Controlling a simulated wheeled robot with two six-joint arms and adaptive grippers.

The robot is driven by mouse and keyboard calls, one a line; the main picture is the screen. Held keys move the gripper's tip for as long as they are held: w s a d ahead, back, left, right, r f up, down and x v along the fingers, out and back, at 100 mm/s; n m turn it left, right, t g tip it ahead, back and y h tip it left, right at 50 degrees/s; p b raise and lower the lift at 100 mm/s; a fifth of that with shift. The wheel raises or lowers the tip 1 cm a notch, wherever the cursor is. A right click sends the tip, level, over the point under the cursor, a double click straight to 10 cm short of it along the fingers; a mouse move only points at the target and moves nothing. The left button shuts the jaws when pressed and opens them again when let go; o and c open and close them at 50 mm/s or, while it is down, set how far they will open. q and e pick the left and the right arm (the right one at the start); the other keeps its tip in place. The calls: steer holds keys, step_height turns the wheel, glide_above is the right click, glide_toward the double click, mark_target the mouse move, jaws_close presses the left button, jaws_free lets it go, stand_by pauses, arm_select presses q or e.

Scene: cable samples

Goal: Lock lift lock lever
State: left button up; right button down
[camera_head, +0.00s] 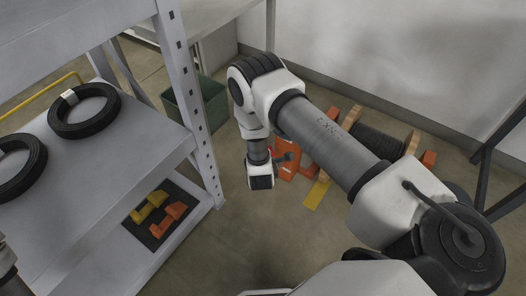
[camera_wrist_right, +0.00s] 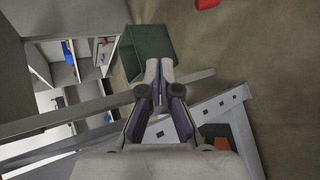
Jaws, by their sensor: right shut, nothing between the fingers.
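An orange device (camera_head: 286,170) stands on the floor beyond my right wrist in the head view, beside a drum of dark cable (camera_head: 377,142) with wooden flanges. My right arm hides part of both. I cannot make out a lock lever for certain. My right gripper (camera_wrist_right: 160,68) is shut and empty in the right wrist view, with its fingers pointing toward the top of the picture. In the head view its fingers cannot be made out at the end of the right arm. My left gripper is not in view.
A metal shelf unit (camera_head: 100,170) at left holds black cable coils (camera_head: 84,110); yellow and orange parts lie on a dark mat (camera_head: 134,230) below. A green bin (camera_head: 206,104) stands behind, also in the right wrist view (camera_wrist_right: 150,42). A yellow plate (camera_head: 315,196) lies near the device.

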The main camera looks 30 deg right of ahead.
arm_select(q)
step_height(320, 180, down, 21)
steer(key=b, duration=1.8)
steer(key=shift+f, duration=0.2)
arm_select(e)
steer(key=w+f+t+h, duration=0.1)
steer(key=w+f, duration=0.2)
steer(key=f, duration=0.7)
steer(key=w+d+f+n+h, duration=0.1)
steer(key=w+f+h, duration=0.1)
steer(key=f, duration=0.9)
steer(key=shift+w+d+f+t, duration=0.15)
steer(key=shift+w+f+t, duration=0.2)
steer(key=shift+w, duration=0.25)
arm_select(q)
steer(key=shift+b, duration=0.3)
arm_select(e)
steer(key=f+b+x, duration=0.1)
steer(key=b+x, duration=0.5)
steer(key=x, duration=0.4)
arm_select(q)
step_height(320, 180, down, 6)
arm_select(e)
steer(key=s+d+r, duration=0.2)
steer(key=r, duration=0.1)
steer(key=shift+s, duration=0.35)
